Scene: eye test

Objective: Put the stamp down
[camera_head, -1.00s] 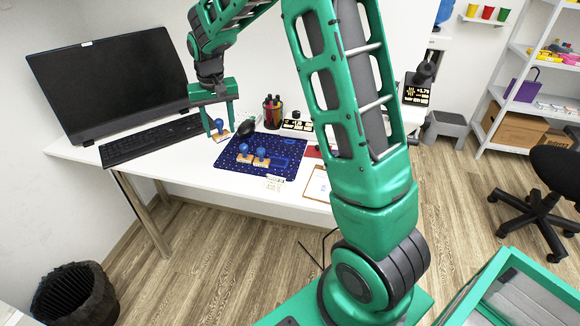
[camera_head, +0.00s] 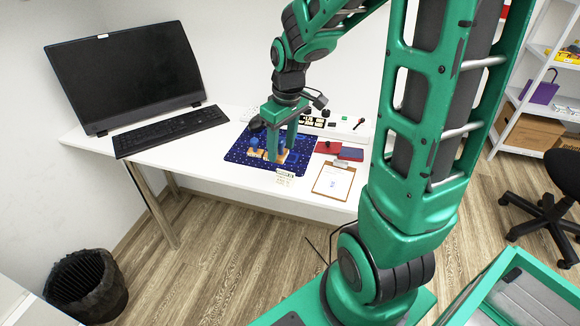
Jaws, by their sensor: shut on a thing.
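My gripper (camera_head: 281,152) is low over the dark blue mat (camera_head: 240,150) on the white desk, fingers pointing down. It is shut on a stamp (camera_head: 281,151) with a blue handle, which is mostly hidden by the fingers. Another stamp with a blue handle and a wooden base (camera_head: 254,151) stands on the mat just left of the fingers. Wood-coloured bases show close around the fingertips. I cannot tell whether the held stamp touches the mat.
A monitor (camera_head: 125,75) and a keyboard (camera_head: 170,130) are at the left. A clipboard (camera_head: 333,181) and red and blue pads (camera_head: 350,154) lie right of the mat. A label card (camera_head: 285,179) is at the mat's front edge. The desk's left front is clear.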

